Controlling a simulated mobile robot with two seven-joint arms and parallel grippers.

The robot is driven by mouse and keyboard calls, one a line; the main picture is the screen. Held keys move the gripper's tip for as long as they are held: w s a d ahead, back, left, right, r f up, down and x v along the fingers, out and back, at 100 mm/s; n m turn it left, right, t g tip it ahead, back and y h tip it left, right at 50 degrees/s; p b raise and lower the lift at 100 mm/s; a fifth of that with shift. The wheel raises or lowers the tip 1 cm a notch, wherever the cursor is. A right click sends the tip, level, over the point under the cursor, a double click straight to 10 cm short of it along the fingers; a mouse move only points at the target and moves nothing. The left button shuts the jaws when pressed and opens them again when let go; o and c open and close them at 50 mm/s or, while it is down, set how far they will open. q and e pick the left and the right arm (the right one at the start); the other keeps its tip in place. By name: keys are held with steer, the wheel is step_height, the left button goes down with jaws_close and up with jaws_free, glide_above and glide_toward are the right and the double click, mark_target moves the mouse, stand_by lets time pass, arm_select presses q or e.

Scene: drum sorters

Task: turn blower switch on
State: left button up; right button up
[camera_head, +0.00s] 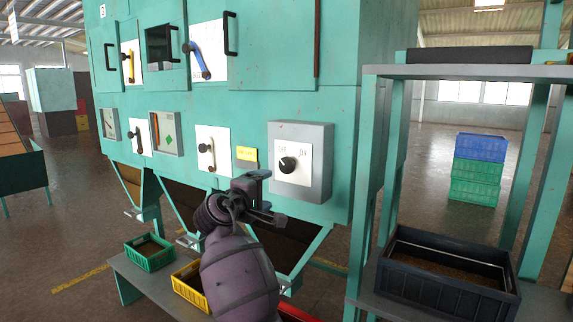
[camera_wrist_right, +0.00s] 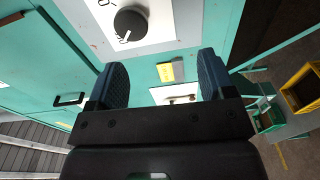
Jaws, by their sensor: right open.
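The blower switch is a black rotary knob (camera_head: 288,165) on a white plate on the front of a grey box (camera_head: 319,160) fixed to the teal machine. Its pale pointer mark faces up and left, towards the left one of two small labels. The knob also shows near the top of the right wrist view (camera_wrist_right: 130,23). My right gripper (camera_head: 267,197) is open and empty, below and slightly left of the knob and apart from it. In the right wrist view its two dark fingers (camera_wrist_right: 163,82) stand wide apart, with the knob beyond them. My left gripper is out of view.
A yellow label (camera_head: 247,154) and a white lever plate (camera_head: 213,150) are left of the box. Green (camera_head: 150,253) and yellow (camera_head: 190,287) crates stand on a low bench below. A teal frame with a dark crate (camera_head: 447,273) stands at right.

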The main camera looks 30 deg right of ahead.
mark_target(285, 166)
steer(key=shift+m+g+h, duration=0.3)
steer(key=shift+g+h, duration=0.1)
steer(key=shift+g, duration=0.2)
steer(key=w+d+r, duration=0.1)
steer(key=d, duration=0.1)
steer(key=w+d+r+p, duration=0.1)
steer(key=d, duration=0.2)
steer(key=w+d+r+p, duration=0.1)
steer(key=d+r, duration=0.1)
steer(key=d, duration=0.1)
steer(key=shift+w+d, duration=0.25)
steer(key=shift+w+d+f, duration=0.1)
steer(key=shift+w+d, duration=0.1)
steer(key=shift+d, duration=0.35)
